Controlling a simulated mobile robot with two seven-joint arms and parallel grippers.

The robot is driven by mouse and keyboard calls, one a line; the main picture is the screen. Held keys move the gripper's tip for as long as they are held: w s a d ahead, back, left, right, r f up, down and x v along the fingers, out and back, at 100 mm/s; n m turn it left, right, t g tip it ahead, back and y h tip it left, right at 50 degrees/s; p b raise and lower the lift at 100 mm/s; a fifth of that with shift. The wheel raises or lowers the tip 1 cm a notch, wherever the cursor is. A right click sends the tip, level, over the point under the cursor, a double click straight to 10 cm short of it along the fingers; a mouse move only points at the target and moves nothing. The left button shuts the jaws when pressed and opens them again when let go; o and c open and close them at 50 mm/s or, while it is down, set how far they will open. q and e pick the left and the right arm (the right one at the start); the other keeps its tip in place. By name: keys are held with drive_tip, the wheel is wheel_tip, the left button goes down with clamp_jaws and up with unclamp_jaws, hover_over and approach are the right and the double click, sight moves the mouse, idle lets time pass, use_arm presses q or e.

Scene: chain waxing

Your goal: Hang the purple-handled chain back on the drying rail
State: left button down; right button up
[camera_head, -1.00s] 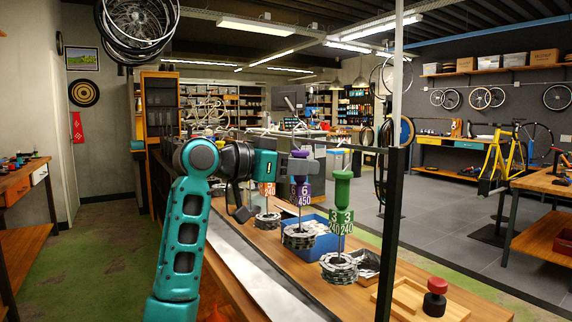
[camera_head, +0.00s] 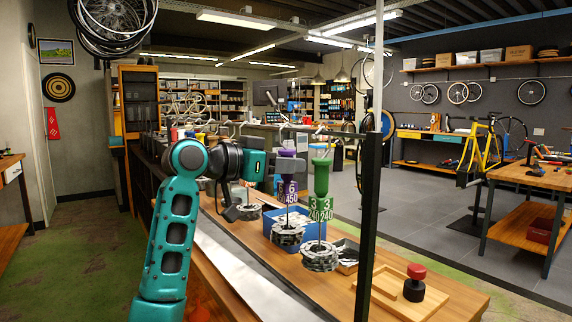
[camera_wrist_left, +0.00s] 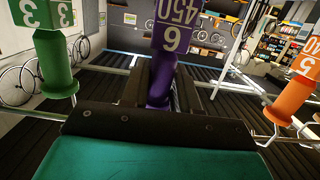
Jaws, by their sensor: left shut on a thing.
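My left gripper (camera_head: 286,160) is shut on the purple handle (camera_head: 288,168), with its "6 / 450" tag below. Its chain coil (camera_head: 287,234) hangs over the blue bin. In the left wrist view, which looks upside down, the purple handle (camera_wrist_left: 160,88) sits between my fingers (camera_wrist_left: 163,90). The drying rail (camera_head: 315,131) runs above the bench; I cannot tell whether the handle touches it. The green-handled chain (camera_head: 321,178) hangs close to the right. The orange handle (camera_wrist_left: 291,101) is on the other side in the wrist view. My right gripper is not in view.
A black post (camera_head: 368,235) stands at the rail's near end. The blue bin (camera_head: 262,237), a wooden tray (camera_head: 385,303) and a red-topped black knob (camera_head: 415,283) are on the bench. The green chain's coil (camera_head: 320,258) is near the purple chain's.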

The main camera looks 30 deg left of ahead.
use_arm(q)
drive_tip(key=c, duration=1)
unclamp_jaws()
drive_tip(key=o, duration=0.4)
drive_tip(key=shift+s, duration=0.1)
drive_tip(key=b+v, duration=0.1)
drive_tip(key=v, duration=1)
drive_tip(key=shift+d, duration=0.1)
